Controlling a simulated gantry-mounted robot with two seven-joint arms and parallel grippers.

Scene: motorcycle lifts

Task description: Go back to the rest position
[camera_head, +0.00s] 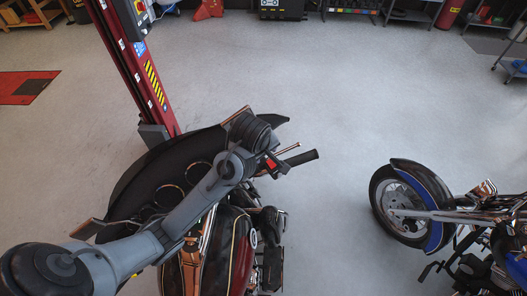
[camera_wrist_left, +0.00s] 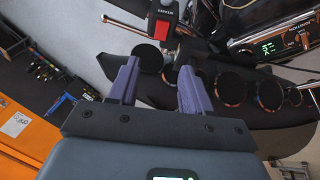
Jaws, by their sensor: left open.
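My left arm reaches in from the lower left of the head view, over the front of a dark red motorcycle (camera_head: 237,248). Its wrist is above the handlebar, and its fingers are hard to make out there. In the left wrist view my left gripper (camera_wrist_left: 160,65) is open, with two purple-grey fingers apart and nothing held between them. Beyond the fingers is a dark panel with several round black gauges (camera_wrist_left: 229,87). A red switch (camera_wrist_left: 164,14) on the handlebar is just past the fingertips. My right gripper is in neither view.
A black handlebar grip (camera_head: 303,157) sticks out right of my wrist. A red lift column (camera_head: 130,65) stands behind the motorcycle. A blue motorcycle (camera_head: 438,232) is at right, with clear grey floor between. An orange cabinet (camera_wrist_left: 30,135) shows at left in the wrist view.

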